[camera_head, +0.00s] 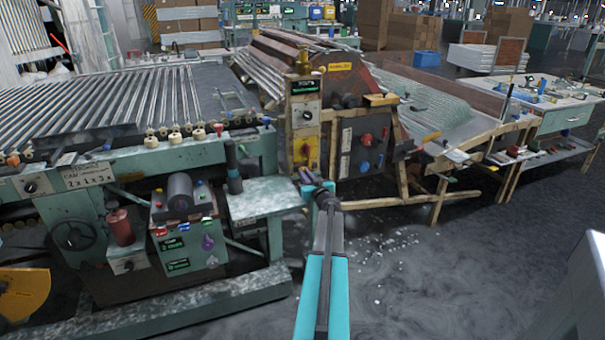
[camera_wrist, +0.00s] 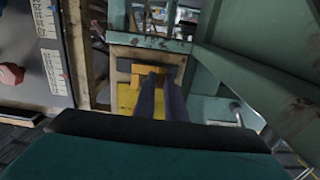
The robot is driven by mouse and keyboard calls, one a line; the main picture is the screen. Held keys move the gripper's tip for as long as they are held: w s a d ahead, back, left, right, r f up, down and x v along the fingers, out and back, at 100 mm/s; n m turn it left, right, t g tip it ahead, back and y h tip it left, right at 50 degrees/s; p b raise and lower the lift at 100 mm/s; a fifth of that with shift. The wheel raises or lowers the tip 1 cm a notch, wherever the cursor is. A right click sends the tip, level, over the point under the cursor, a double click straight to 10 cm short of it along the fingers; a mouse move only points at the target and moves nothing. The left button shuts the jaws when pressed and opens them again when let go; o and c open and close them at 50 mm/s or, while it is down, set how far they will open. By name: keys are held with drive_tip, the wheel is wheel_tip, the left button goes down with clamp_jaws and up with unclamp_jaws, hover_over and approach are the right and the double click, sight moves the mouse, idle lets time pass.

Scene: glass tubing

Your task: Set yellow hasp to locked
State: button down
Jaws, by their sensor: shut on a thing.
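The yellow hasp (camera_wrist: 138,70) shows in the wrist view as a small orange-yellow piece at the tips of my gripper fingers (camera_wrist: 159,78). My gripper is shut on it, and the fingers hide part of it. Behind the fingers is a yellow plate (camera_wrist: 126,97). In the head view my gripper (camera_head: 308,177) reaches the lower end of the narrow yellow control post (camera_head: 306,138). The hasp itself is hard to make out there. I cannot tell whether it stands locked or unlocked.
A green roller table (camera_head: 225,152) with a small shelf (camera_head: 265,203) stands just left of my gripper. A wooden-framed machine (camera_head: 362,140) is close on the right. In the wrist view a green beam (camera_wrist: 255,85) runs close beside the fingers. The floor (camera_head: 400,270) at front right is open.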

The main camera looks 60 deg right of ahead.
drive_tip(key=shift+s+d+p, duration=0.45)
drive_tip(key=shift+d, duration=0.15)
drive_tip(key=shift+s, duration=0.1)
drive_tip(key=c, duration=1.8)
unclamp_jaws()
drive_tip(key=shift+d, duration=0.1)
drive_tip(key=v, duration=1.4)
